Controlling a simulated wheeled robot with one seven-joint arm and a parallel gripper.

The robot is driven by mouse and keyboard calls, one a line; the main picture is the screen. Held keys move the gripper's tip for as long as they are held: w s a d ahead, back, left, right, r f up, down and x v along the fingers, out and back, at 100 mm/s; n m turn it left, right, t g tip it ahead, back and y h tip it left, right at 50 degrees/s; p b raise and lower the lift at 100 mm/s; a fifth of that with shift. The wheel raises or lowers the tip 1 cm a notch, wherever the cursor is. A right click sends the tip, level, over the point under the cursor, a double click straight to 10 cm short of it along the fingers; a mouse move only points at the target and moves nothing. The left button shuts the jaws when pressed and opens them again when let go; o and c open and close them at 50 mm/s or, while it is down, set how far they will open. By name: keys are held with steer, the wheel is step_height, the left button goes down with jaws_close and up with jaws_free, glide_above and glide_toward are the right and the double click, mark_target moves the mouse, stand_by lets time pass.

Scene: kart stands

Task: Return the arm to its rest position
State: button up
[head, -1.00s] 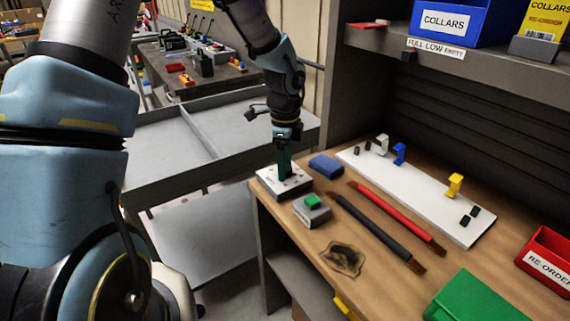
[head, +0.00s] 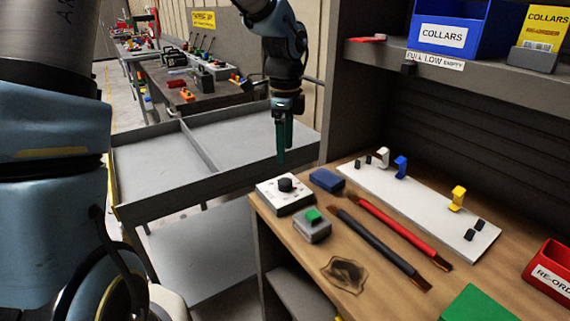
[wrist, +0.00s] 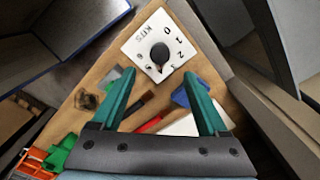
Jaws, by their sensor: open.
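My gripper (head: 284,142) hangs at the end of my arm, above the back left corner of the wooden bench (head: 318,238). Its green fingers point down and are apart, with nothing between them. Below it on the bench is a white dial box (head: 279,198) with a black knob (head: 286,184). The knob is clear of the fingers. In the wrist view the knob (wrist: 160,54) shows beyond the two fingertips (wrist: 160,88), with numbers and the word KITS around it.
A grey box with a green button (head: 312,222), a blue block (head: 326,180), and red and black bars lie nearby. A white board (head: 420,205) holds small clips. A shelf (head: 480,65) with a blue collars bin (head: 443,25) overhangs the right. A grey cart (head: 160,165) stands left.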

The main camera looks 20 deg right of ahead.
steer(key=shift+r, duration=0.65)
steer(key=s+a+f+n, duration=0.1)
steer(key=s+a+n, duration=0.1)
steer(key=a+n, duration=1)
steer(key=s+a+f+n+t, duration=0.1)
steer(key=a+f+n, duration=0.1)
steer(key=a+n, duration=1)
steer(key=a, duration=0.6)
steer(key=shift+s+a+f+t, duration=0.2)
steer(key=shift+s+t, duration=0.1)
steer(key=shift+s, duration=0.1)
